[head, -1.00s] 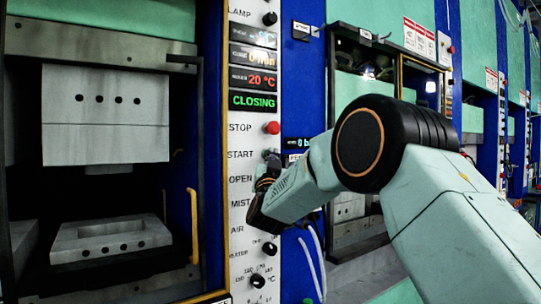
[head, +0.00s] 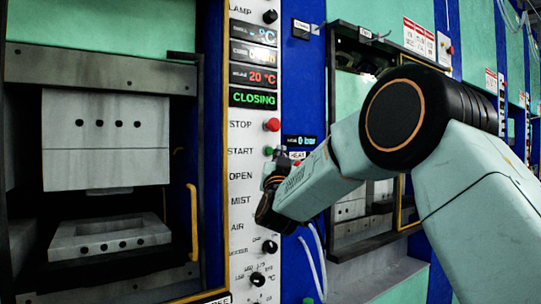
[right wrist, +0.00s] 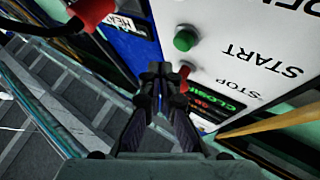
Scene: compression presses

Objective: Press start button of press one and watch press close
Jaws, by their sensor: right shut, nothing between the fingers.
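Press one (head: 100,66) stands open-fronted at the left of the head view. The green start button (head: 268,151) sits beside the START label on the white panel and also shows in the right wrist view (right wrist: 185,40). The display (head: 254,98) reads CLOSING in green. My right gripper (head: 277,160) is shut and empty, close to the panel just below and right of the button. In the right wrist view its fingertips (right wrist: 165,70) are apart from the button. My left gripper is not in view.
The red stop button (head: 272,125) is just above the start button. Black knobs (head: 269,247) sit lower on the panel. A yellow handle (head: 193,225) stands at the press opening. A second press (head: 362,215) is behind my right arm.

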